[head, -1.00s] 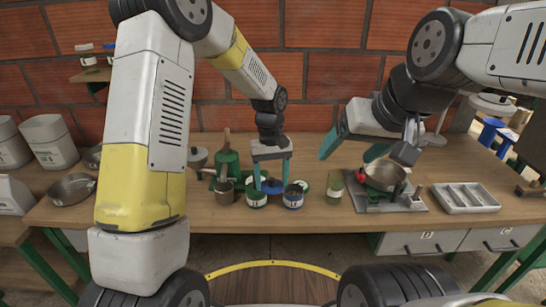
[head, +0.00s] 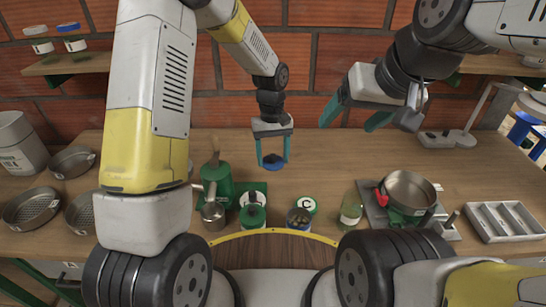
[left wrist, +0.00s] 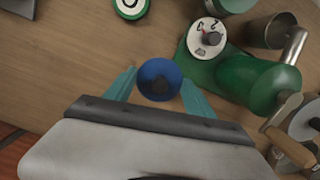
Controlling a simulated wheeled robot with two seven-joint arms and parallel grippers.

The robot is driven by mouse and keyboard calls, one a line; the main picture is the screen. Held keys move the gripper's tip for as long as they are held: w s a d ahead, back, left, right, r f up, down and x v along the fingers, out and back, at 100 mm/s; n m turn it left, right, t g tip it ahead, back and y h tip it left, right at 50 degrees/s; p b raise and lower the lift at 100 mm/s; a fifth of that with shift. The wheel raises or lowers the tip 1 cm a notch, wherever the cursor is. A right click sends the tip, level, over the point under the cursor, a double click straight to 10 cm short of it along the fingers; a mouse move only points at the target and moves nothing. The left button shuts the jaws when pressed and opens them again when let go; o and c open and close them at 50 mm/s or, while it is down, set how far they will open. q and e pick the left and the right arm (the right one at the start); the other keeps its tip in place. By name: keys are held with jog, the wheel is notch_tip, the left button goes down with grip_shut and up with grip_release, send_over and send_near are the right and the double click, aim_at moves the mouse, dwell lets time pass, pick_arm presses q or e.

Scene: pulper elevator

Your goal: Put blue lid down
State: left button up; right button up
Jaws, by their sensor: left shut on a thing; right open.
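The blue lid (head: 273,161) is held between the fingertips of my left gripper (head: 273,158), above the table behind the jars. In the left wrist view the round blue lid (left wrist: 159,80) with a dark middle sits between the two teal fingers, with wooden tabletop beyond it. An open jar with a blue band (head: 298,221) stands at the front. My right gripper (head: 354,116) is open and empty, raised above the back right of the table.
A green grinder-like device (head: 216,185) and metal cup (head: 213,214) stand left of the jars. A glass jar (head: 351,210), a pan on a scale (head: 408,190) and a metal tray (head: 505,221) are to the right. The table's back middle is clear.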

pick_arm(q)
notch_tip(320, 180, down, 8)
jog(key=shift+r, duration=0.15)
dwell(0.4)
jog(key=o, duration=1.3)
jog(key=r, duration=0.4)
jog(key=w+r, duration=0.1)
jog(key=r, duration=0.7)
jog(key=shift+w+a+r, duration=0.1)
jog(key=shift+w+a, duration=0.1)
jog(key=s+a+r+m+t+h, duration=0.1)
jog(key=s+a+r+t, duration=0.2)
jog(key=s+a+r, duration=0.55)
jog(key=s+a+r+m+t+h, duration=0.1)
jog(key=s+a+r+t, duration=0.3)
jog(key=r, duration=0.7)
jog(key=shift+m+t, duration=0.3)
jog(key=shift+m, duration=0.1)
jog(key=s, duration=0.3)
jog(key=s+a, duration=0.1)
jog(key=s, duration=0.1)
jog(key=s+r, duration=0.1)
jog(key=s, duration=0.2)
jog(key=shift+s+a, duration=0.15)
jog(key=shift+s, duration=0.15)
